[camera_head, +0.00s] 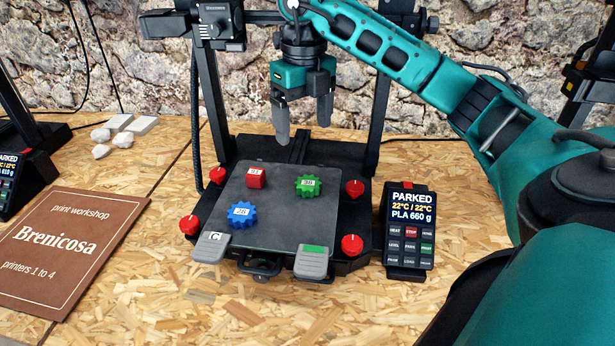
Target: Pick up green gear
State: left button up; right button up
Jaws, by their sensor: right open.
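The green gear (308,186) lies flat on the right part of the dark printer bed (280,225), with a white label on its top. My right gripper (304,122) hangs above the back of the bed, fingers pointing down. Its two fingers are apart with nothing between them. It is above and behind the green gear, not touching it. My left gripper does not show.
A red cube (256,178) and a blue gear (242,214) share the bed. Red knobs (352,245) stand at its corners. Grey clips (311,262) sit on the front edge. A control panel (409,228) stands right, a brown sign (70,245) lies left. The printer frame (211,100) rises behind.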

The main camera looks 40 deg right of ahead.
jog(key=b, duration=0.1)
send_over(307, 181)
jog(key=f, duration=0.6)
jog(key=shift+a+f, duration=0.25)
jog(key=shift+f, duration=0.15)
jog(key=shift+d+f+b, duration=0.2)
jog(key=shift+f+b, duration=0.35)
jog(key=shift+f, duration=2.4)
jog(key=shift+c, duration=0.4)
jog(key=c, duration=1)
